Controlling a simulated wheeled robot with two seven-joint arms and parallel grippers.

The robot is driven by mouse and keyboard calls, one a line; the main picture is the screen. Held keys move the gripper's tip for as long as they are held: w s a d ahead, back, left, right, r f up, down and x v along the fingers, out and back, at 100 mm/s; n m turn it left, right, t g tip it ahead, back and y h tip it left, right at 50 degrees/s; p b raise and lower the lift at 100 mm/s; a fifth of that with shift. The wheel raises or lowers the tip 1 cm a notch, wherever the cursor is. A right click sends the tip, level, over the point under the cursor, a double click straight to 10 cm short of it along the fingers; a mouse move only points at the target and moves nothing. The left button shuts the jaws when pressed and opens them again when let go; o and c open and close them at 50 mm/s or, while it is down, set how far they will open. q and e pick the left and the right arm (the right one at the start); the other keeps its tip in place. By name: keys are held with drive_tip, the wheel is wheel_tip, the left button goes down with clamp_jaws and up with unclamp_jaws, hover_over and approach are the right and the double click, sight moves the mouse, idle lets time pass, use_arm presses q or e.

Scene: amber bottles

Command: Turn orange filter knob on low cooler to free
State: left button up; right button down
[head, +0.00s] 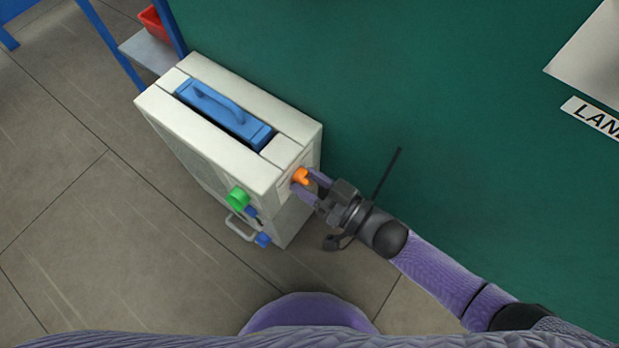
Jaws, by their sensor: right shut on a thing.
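The low cooler (237,93) is a cream box on the floor, left of the picture's middle. The orange filter knob (299,176) is on its right-hand side, near the top corner. My right gripper (306,184) reaches in from the lower right, and its purple fingers are shut on the orange knob. The fingers hide part of the knob, and I cannot tell its exact setting. My left gripper is not in view.
A green knob (238,197), a grey handle (241,228) and a blue knob (263,240) are on the cooler's front. A blue handled panel (222,113) is on top. A green wall (440,130) stands close behind. Tiled floor (70,200) is clear to the left.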

drive_tip(key=m, duration=0.3)
drive_tip(key=shift+m+p, duration=0.3)
drive_tip(key=shift+m, duration=1)
drive_tip(key=m, duration=0.6)
drive_tip(key=shift+m, duration=0.8)
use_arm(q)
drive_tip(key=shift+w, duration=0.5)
use_arm(e)
drive_tip(key=shift+s+m, duration=0.1)
drive_tip(key=shift+m, duration=0.5)
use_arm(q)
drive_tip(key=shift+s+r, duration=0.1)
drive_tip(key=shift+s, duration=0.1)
use_arm(e)
drive_tip(key=c, duration=0.6)
unclamp_jaws()
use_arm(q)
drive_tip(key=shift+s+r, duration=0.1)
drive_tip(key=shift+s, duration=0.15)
use_arm(e)
drive_tip(key=o, duration=0.4)
